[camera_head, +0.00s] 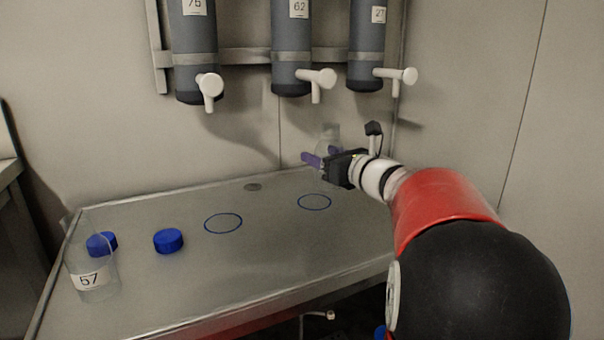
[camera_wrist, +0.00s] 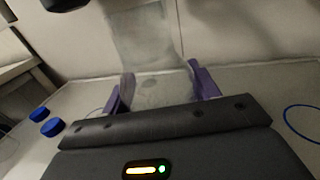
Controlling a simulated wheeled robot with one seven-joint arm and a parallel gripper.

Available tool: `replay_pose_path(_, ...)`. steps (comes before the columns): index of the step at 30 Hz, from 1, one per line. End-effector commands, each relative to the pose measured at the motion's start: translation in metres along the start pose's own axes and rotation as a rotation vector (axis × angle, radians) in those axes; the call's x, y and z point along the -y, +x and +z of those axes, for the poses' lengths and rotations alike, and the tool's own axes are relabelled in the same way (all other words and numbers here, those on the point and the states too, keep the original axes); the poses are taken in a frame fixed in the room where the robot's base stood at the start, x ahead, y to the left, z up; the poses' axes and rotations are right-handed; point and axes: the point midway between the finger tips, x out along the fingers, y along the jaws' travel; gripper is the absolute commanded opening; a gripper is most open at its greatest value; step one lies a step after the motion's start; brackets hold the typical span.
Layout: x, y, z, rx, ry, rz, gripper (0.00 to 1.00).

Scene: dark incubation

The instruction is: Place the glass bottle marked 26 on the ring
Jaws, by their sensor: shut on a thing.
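My gripper (camera_head: 323,155) has purple fingers and is shut on a clear glass bottle (camera_head: 329,133) near the back wall, below and between the taps of 62 and 27. The wrist view shows the bottle (camera_wrist: 143,45) between the fingers (camera_wrist: 163,86); I cannot read a number on it. Two blue rings are drawn on the metal table: one at the right (camera_head: 314,202), in front of and below my gripper, and one nearer the middle (camera_head: 223,223). Both rings are empty. A ring (camera_wrist: 303,122) also shows at the right of the wrist view.
A clear vessel marked 57 (camera_head: 92,279) stands at the table's left front. Two blue caps (camera_head: 101,243) (camera_head: 168,240) are nearby; one shows through or behind the vessel. Three grey tanks with white taps (camera_head: 315,78) hang above the table's back.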

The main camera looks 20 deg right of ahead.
Motion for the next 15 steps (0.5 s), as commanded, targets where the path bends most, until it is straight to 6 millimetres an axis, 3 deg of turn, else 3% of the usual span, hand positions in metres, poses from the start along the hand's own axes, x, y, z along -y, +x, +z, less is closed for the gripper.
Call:
replay_pose_path(3,0.006,0.032,0.001,0.0,0.001,0.003,0.25)
replay_pose_path(8,0.012,0.062,0.001,0.001,0.002,0.002,0.25)
replay_pose_path(15,0.012,0.06,-0.023,0.001,0.001,0.0,0.25)
